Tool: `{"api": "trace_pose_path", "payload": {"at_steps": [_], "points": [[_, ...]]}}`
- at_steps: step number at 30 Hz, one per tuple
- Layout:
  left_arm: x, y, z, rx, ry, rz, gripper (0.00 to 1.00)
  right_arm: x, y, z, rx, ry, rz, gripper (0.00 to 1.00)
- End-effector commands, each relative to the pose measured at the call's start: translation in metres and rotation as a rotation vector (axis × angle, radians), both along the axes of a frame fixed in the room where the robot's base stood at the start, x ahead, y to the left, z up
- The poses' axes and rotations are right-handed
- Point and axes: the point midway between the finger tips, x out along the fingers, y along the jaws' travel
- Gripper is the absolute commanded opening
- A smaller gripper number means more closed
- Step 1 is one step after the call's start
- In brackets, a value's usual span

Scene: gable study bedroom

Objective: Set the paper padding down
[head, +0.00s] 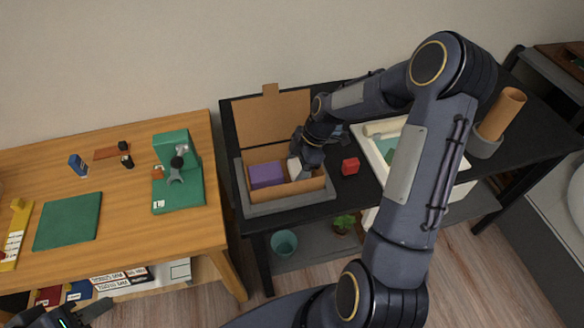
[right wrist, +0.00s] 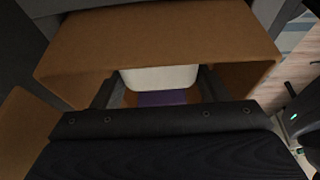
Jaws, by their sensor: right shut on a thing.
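The white paper padding (head: 294,169) is inside an open cardboard box (head: 271,110), beside a purple block (head: 266,175). My right gripper (head: 303,166) reaches down into the box and is shut on the padding. In the right wrist view the padding (right wrist: 158,78) sits between the two fingers, with a strip of purple block (right wrist: 162,98) below it. Whether the padding touches the box floor is hidden. My left gripper (head: 80,314) is partly in view at the lower left, away from the box; its jaw opening is unclear.
The box stands in a grey tray (head: 290,203) on a black table. A brown tube (head: 502,112) stands further right. A wooden desk (head: 120,230) with a green stand (head: 178,190) is at left.

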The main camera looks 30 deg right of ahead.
Motion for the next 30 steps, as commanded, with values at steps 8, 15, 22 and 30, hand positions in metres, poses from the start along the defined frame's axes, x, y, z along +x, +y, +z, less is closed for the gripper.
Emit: {"api": "trace_pose_path", "payload": {"at_steps": [8,15,22,30], "points": [[0.000,0.000,-0.003,0.000,0.000,0.000,0.36,0.000,0.000,-0.002,0.001,-0.001,-0.001,0.46],[0.000,0.000,-0.001,0.000,0.000,0.000,0.36,0.000,0.000,0.000,0.001,0.001,-0.002,0.89],[0.000,0.000,0.000,0.000,0.000,0.000,0.36,0.000,0.001,0.002,0.001,0.000,-0.001,0.89],[0.000,0.000,0.000,0.000,0.000,0.000,0.36,-0.002,-0.012,0.033,-0.001,-0.005,-0.004,0.89]]}}
